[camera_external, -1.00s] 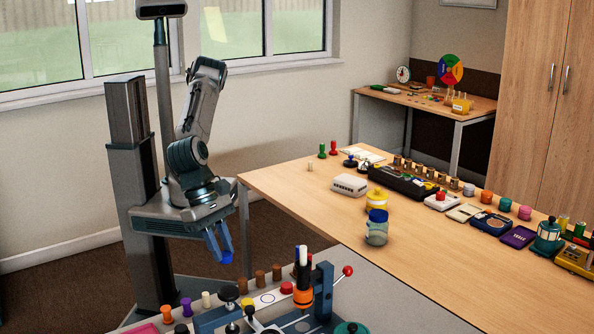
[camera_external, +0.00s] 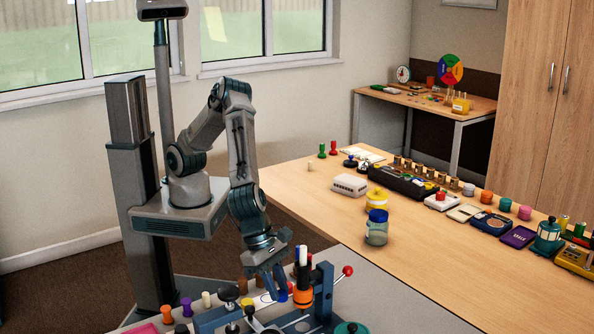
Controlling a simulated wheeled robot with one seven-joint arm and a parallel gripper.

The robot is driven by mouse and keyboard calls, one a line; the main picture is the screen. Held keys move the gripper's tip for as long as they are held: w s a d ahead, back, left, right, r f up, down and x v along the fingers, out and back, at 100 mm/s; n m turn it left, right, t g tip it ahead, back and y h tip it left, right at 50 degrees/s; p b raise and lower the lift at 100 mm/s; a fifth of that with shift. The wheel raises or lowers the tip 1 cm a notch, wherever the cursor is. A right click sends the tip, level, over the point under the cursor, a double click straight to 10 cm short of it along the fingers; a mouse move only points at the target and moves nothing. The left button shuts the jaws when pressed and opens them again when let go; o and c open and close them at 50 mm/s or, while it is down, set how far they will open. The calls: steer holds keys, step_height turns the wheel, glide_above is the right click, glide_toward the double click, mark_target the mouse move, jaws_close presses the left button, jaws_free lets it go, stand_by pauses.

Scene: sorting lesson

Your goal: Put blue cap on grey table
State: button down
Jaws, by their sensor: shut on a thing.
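My gripper (camera_external: 273,288) points down low over the grey table (camera_external: 385,300), just left of the orange and black part of a blue-framed press. It is shut on a small blue thing, the blue cap (camera_external: 283,297), which shows only partly at the fingertips. I cannot tell whether the cap touches the table top.
A blue-framed press (camera_external: 323,290) with an orange part and a red-knobbed lever stands right beside my gripper. Coloured pegs, such as a purple one (camera_external: 187,307), stand to the left. A jar with a blue lid (camera_external: 377,228) stands on the wooden table.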

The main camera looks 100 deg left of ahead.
mark_target(283, 313)
steer(key=shift+f, duration=2)
steer(key=shift+f+b, duration=0.15)
steer(key=shift+b, duration=0.15)
steer(key=c, duration=1.2)
jaws_free()
steer(key=shift+c, duration=0.2)
steer(key=shift+r, duration=0.5)
steer(key=p+v, duration=0.1)
steer(key=v, duration=1)
steer(key=shift+s+a+r, duration=0.15)
steer(key=shift+s, duration=0.05)
